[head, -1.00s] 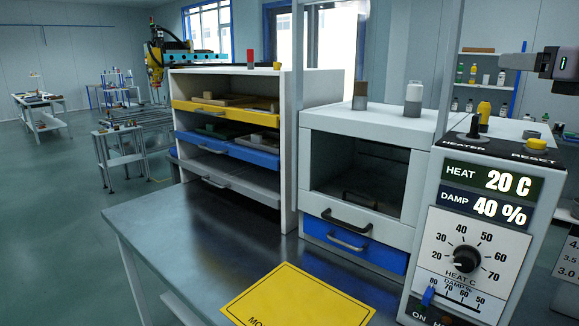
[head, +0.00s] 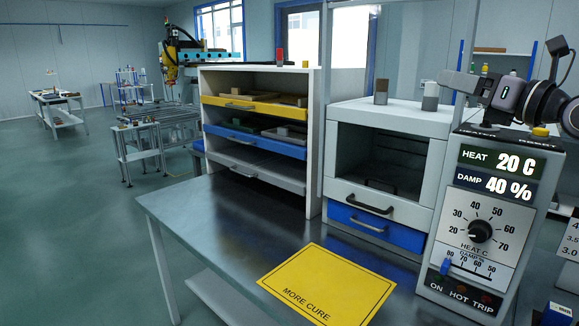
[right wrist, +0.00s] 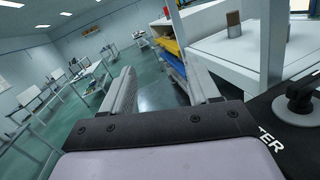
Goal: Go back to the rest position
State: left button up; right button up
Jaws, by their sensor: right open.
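My right gripper (head: 452,80) comes in from the right in the head view, above the top of the control panel (head: 437,225). Its two fingers (right wrist: 163,88) stand apart in the right wrist view with nothing between them. A dark round knob (right wrist: 300,97) on the panel's top shows right of the gripper in that view. The panel's displays read HEAT 20 C (head: 502,161) and DAMP 40 % (head: 496,183). Below are a black heat dial (head: 480,232) and a blue damp slider (head: 445,266) near the 80 end. My left gripper is not in view.
A small oven-like cabinet (head: 392,115) with a blue drawer (head: 370,228) stands left of the panel. Further left is a shelf unit (head: 313,140) with several trays. A yellow MORE CURE sheet (head: 330,280) lies on the grey table (head: 215,215). Open floor lies at left.

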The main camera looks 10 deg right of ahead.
jog(key=s+a+f+m+t+y, duration=0.15)
jog(key=a+f+m+y, duration=0.5)
jog(key=a, duration=0.65)
jog(key=s+d+f+m+g+h, duration=0.1)
jog(key=s+f+m+g+h, duration=0.1)
jog(key=s+f+m+h, duration=0.5)
jog(key=f+m+g+h, duration=0.1)
jog(key=f+m+h, duration=0.3)
jog(key=f+m, duration=0.8)
jog(key=s+d+f+m+g+h, duration=0.15)
jog(key=s+f+m+h, duration=0.35)
jog(key=f, duration=0.7)
jog(key=s+a+f+m+g+y, duration=0.1)
jog(key=s+a+f+m+g, duration=0.2)
jog(key=s+f+g, duration=0.6)
jog(key=s+a+f+m+g+y, duration=0.25)
jog(key=s+f, duration=0.25)
jog(key=s, duration=0.8)
jog(key=w+a+f+t+b, duration=0.1)
jog(key=w+f+t, duration=0.2)
jog(key=f, duration=0.2)
jog(key=w+a+f+t+y, duration=0.1)
jog(key=w+a+f+t, duration=0.1)
jog(key=f, duration=0.4)
jog(key=shift+w+a+f+t+b, duration=0.15)
jog(key=shift+w+t+b, duration=0.2)
jog(key=shift+w+t, duration=0.55)
